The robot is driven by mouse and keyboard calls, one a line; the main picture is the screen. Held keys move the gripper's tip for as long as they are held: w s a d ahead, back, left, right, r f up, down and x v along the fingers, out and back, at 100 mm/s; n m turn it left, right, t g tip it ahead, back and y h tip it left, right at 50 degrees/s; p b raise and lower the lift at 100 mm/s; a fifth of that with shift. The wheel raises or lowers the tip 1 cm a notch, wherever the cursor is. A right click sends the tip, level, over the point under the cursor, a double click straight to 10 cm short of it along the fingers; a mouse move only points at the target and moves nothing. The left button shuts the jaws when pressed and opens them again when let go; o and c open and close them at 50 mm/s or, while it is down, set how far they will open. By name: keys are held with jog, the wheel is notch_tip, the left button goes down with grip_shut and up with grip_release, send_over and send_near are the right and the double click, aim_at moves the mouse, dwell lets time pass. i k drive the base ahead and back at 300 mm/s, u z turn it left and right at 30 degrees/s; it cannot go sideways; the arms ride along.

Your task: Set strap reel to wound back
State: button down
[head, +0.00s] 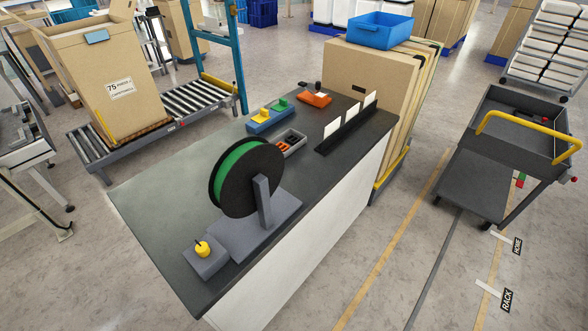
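The strap reel (254,185) stands upright on a grey stand (257,230) near the front end of the dark worktop. It has black round side plates, and green strap (231,166) shows wound around it between the plates. I cannot see a loose strap end. A small grey box with a yellow knob (203,249) sits on the worktop, left of and in front of the stand. My gripper is not in view.
The worktop (160,215) is clear left of the reel. Behind it are a blue holder with yellow and green pieces (270,118), a grey tray (293,147), an orange item (315,99) and a black card rack (347,130). A cart (470,175) stands right, past open floor.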

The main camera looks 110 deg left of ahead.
aim_at(230, 189)
jog(key=u, duration=0.3)
jog(key=i, duration=0.1)
jog(key=z, duration=3.6)
jog(key=k, duration=2.95)
jog(key=z, duration=2.05)
